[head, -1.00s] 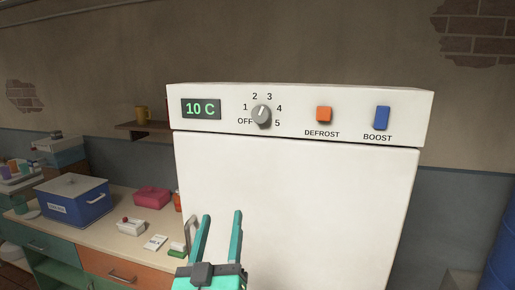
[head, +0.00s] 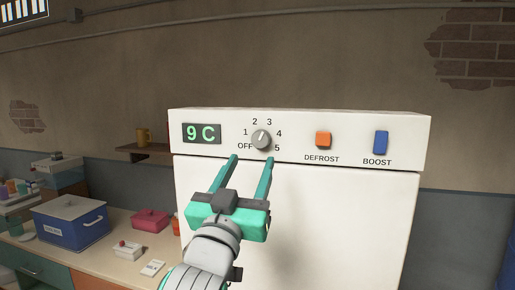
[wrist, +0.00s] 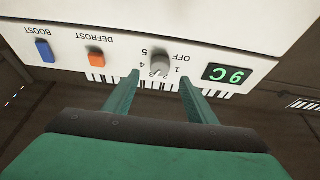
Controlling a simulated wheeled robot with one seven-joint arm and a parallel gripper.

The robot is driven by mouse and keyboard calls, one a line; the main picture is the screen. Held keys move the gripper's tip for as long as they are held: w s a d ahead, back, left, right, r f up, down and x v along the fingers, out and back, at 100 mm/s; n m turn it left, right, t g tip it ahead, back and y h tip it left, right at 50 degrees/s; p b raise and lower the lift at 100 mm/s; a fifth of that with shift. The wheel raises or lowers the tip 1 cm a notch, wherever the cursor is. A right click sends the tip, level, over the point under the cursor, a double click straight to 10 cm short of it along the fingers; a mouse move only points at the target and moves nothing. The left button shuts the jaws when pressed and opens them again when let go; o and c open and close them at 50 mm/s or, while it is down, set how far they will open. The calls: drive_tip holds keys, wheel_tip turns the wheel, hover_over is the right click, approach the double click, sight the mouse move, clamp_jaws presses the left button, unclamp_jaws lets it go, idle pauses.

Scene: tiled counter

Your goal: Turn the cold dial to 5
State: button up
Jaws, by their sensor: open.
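The cold dial (head: 262,139) is a round grey knob on the white fridge's top panel (head: 296,155). Its light pointer line aims up and slightly right, between 2 and 3. Labels OFF and 1 to 5 ring it, with 5 at lower right. The dial also shows upside down in the wrist view (wrist: 160,62). My gripper (head: 251,157) is open and empty, its teal fingertips just below the dial in the head view. In the wrist view the fingertips (wrist: 160,78) appear on either side of the dial; contact cannot be told.
A green display (head: 202,133) left of the dial reads 9 C. An orange DEFROST button (head: 323,140) and a blue BOOST switch (head: 381,143) sit to the right. A counter at left holds a blue box (head: 72,222) and a pink container (head: 150,219).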

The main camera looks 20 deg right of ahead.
sight(259, 143)
drive_tip(key=x, duration=0.7)
drive_tip(key=shift+w+d, duration=0.1)
drive_tip(key=c, duration=1.1)
drive_tip(key=shift+o, duration=0.2)
